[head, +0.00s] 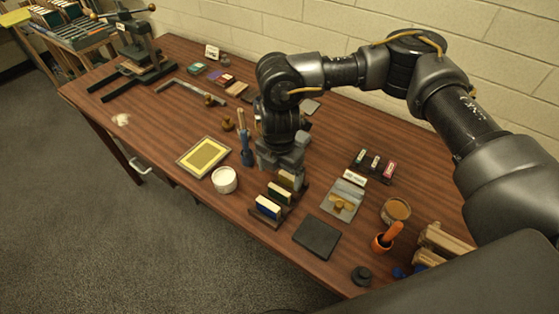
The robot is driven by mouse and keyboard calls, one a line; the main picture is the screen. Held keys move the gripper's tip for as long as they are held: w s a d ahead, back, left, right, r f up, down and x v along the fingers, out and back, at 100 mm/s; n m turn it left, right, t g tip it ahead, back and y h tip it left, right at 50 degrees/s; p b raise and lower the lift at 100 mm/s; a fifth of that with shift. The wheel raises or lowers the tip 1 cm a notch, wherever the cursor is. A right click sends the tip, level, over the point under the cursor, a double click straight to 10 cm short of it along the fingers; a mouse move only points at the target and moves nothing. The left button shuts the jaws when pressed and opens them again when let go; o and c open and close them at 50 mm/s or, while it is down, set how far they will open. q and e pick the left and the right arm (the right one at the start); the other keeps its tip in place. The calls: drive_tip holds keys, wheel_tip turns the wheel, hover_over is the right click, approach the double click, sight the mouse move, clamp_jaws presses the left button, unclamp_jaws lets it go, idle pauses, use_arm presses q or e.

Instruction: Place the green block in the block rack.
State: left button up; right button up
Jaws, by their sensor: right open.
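A dark rack (258,217) stands near the front edge of the table, with blocks upright in a row. A dark green block (279,194) with a pale top edge stands in its middle, behind a blue block (267,207). A tan-looking block (287,179) stands at the back of the row, partly hidden by my right gripper. My right gripper (281,165) points down just above and behind the green block, open. Whether its fingertips touch anything is hidden. My left gripper is not in view.
A white tub (224,179) and yellow framed panel (204,156) lie left of the rack. A small rack of coloured tubes (374,164) stands behind. The table's left front is mostly clear.

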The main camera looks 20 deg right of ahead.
wheel_tip(320, 180, up, 6)
drive_tip(key=b, duration=0.1)
drive_tip(key=shift+r, duration=0.2)
drive_tip(key=shift+r, duration=0.1)
idle(0.3)
